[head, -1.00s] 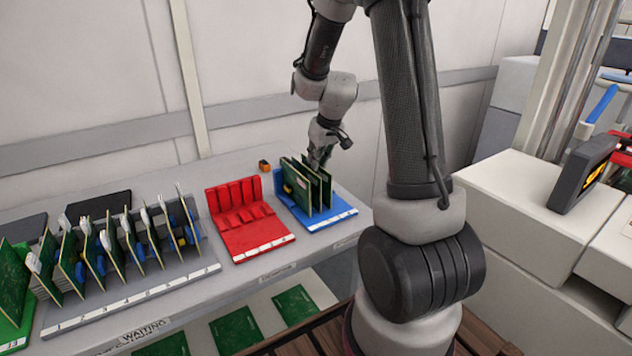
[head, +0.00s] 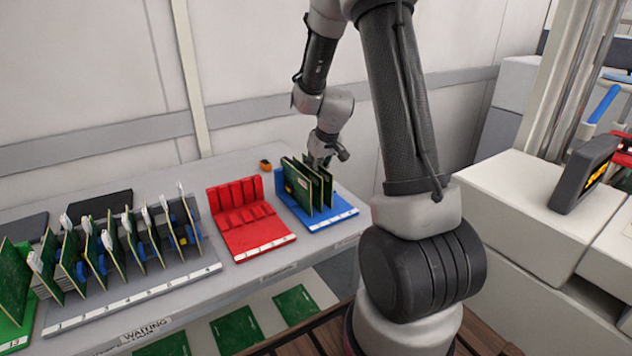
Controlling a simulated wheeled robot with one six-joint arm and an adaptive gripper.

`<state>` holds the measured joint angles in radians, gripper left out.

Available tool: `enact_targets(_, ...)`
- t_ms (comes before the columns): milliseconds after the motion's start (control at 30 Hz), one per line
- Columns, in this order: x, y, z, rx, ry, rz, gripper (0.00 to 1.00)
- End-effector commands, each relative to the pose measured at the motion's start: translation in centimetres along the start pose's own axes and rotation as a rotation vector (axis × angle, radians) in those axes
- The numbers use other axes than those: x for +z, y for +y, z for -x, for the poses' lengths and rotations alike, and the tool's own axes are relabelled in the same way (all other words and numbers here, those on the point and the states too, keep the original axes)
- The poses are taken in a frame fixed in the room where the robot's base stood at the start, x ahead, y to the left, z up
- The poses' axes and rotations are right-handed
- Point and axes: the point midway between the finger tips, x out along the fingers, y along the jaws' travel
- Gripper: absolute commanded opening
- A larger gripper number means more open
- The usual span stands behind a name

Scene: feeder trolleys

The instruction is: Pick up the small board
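Several green boards (head: 310,187) stand upright side by side in the blue rack (head: 322,222) at the right end of the bench. I cannot tell which of them is the small board. My gripper (head: 318,162) points down at the top edges of these boards, toward their back. The boards partly hide its fingertips, so I cannot tell whether it is open, shut or touching a board.
An empty red rack (head: 256,240) stands left of the blue one. A long grey rack (head: 130,291) holds several boards with white tags. A green rack (head: 12,335) is at far left. A small orange-black item (head: 265,165) lies behind. Boards lie flat on a lower shelf (head: 265,305).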

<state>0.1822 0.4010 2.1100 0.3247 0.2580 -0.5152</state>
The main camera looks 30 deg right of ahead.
Motion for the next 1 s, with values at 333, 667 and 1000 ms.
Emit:
enact_targets(333, 0.0, 0.0, -0.1, 0.0, 0.0, 0.0, 0.07)
enact_targets(667, 0.0, 0.0, 0.0, 0.0, 0.001, 0.0, 0.0)
enact_targets(1000, -0.7, 0.0, 1.5, 0.0, 0.004, 0.001, 0.0)
